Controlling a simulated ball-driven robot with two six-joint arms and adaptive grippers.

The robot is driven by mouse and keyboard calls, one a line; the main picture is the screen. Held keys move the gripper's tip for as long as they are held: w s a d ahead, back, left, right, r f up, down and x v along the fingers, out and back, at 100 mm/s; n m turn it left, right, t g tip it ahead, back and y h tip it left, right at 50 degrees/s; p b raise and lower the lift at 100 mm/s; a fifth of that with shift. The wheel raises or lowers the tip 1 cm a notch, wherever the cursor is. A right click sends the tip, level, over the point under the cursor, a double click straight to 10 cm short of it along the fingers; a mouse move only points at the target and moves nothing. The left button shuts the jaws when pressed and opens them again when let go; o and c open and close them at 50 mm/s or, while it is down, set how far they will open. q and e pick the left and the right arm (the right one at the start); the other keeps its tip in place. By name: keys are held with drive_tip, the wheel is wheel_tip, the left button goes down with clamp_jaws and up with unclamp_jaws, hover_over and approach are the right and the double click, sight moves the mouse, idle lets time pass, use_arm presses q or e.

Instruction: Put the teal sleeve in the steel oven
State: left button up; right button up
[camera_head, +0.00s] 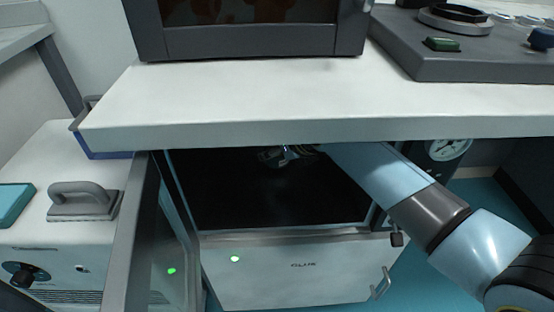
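The steel oven (300,268) stands under the white bench, with its door (135,240) swung open to the left and a dark chamber facing me. My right arm comes in from the right and reaches into the upper part of the chamber. My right gripper (286,154) is just below the bench edge, small and partly hidden, so I cannot see its fingers clearly or anything held in them. I cannot make out a teal sleeve for certain. A flat teal piece (14,203) lies at the left picture edge, partly cut off. My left gripper is out of view.
The white bench top (240,95) overhangs the oven closely above my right arm. A dark-framed appliance (250,30) and a grey instrument (460,55) stand on it. At left, a white unit (60,240) carries a grey handled block (84,200). A round gauge (448,149) shows behind my arm.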

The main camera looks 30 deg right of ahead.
drive_tip(key=shift+s+a+f, duration=0.1)
drive_tip(key=shift+s+f, duration=0.15)
drive_tip(key=shift+f, duration=0.6)
drive_tip(key=shift+r, duration=0.15)
drive_tip(key=o, duration=1.3)
